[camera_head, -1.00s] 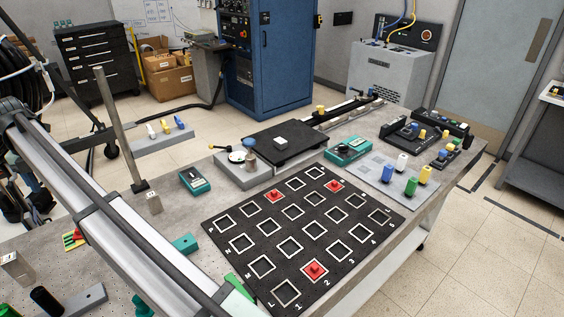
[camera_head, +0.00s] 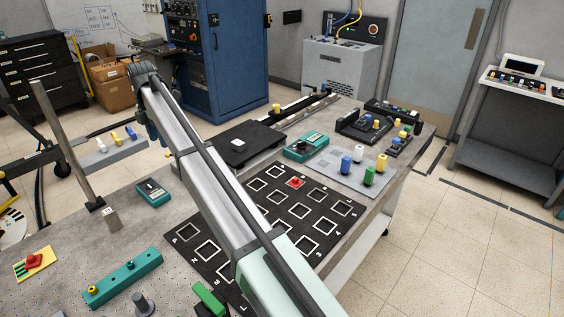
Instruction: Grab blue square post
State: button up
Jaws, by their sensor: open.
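The blue post (camera_head: 346,165) stands upright on a light grey plate (camera_head: 330,170) near the right side of the bench. A white post (camera_head: 358,154), a green post (camera_head: 369,177) and a yellow post (camera_head: 382,163) stand close to it on the same plate. The blue post is at the left of this group and in clear view. My arm crosses the middle of the picture, from the bottom right up to a dark joint at upper left. My gripper does not show; nothing is seen touching the blue post.
A black grid mat (camera_head: 325,208) with white squares and a red piece (camera_head: 295,183) lies in front of the posts, partly behind my arm. A teal meter (camera_head: 306,147) is left of the plate. Black control boxes (camera_head: 362,125) are behind. A metal rod (camera_head: 62,145) stands at left.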

jog(key=w+d+m, duration=0.3)
jog(key=d, duration=0.6)
jog(key=w+d+m, duration=0.2)
jog(key=w+d, duration=0.2)
jog(key=d, duration=0.6)
jog(key=m, duration=1.4)
send_over(346, 165)
jog(key=f, duration=0.9)
jog(key=w+f, duration=0.1)
jog(key=f, duration=0.3)
jog(key=shift+f, duration=0.25)
jog(key=shift+w+d+f, duration=0.1)
jog(key=shift+w+f, duration=0.05)
jog(key=shift+f, duration=1.25)
jog(key=shift+w+d+f, duration=0.1)
jog(key=shift+w+f, duration=0.05)
jog(key=shift+f, duration=1.2)
jog(key=shift+c, duration=0.3)
